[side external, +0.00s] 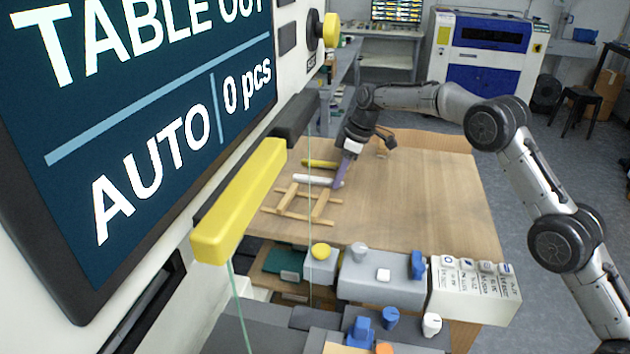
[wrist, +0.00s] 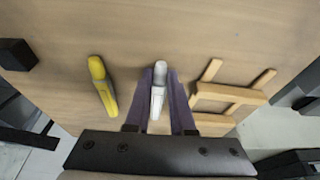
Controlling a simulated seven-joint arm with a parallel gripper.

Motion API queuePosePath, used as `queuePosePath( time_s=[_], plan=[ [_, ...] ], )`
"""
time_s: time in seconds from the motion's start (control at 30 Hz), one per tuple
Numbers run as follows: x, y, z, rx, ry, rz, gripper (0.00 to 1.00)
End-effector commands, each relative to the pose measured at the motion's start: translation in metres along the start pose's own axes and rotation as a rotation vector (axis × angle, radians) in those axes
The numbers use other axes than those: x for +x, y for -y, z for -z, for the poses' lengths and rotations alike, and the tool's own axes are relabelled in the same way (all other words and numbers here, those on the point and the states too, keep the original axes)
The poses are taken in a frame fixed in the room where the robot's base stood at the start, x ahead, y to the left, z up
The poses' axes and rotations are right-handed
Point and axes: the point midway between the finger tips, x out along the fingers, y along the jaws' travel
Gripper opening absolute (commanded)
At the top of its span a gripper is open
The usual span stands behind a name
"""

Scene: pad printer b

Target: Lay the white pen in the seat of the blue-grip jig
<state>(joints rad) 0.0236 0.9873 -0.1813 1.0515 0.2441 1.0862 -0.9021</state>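The white pen (wrist: 158,92) lies between my gripper's two purple fingers in the wrist view, with a visible gap on its right side. In the side view the white pen (side external: 313,180) lies on the wooden table, and my gripper (side external: 338,182) is low at its right end. My gripper (wrist: 161,100) looks open around the pen. Grey control-like blocks stand at the table's near edge, one with a blue part (side external: 418,264) and another with blue parts (side external: 361,331) in front. I cannot tell which is the blue-grip jig, and its seat is not clear.
A yellow pen (side external: 320,163) lies behind the white one; it also shows in the wrist view (wrist: 102,84). A wooden rack (side external: 285,203) lies on the near side. The printer with its yellow bar (side external: 240,200) stands at the left. The table's right part is clear.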

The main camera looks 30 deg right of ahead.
Motion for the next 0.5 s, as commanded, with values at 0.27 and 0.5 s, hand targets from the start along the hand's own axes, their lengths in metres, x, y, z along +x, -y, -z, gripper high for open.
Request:
queuePosePath(
  time_s=[0.27, 0.5],
  plan=[
    [-0.0009, -0.0001, 0.0002, 0.0, 0.0, 0.0, 0.0],
    [-0.0082, -0.0002, 0.0026, 0.0, -0.001, 0.0, 0.0]
  ],
)
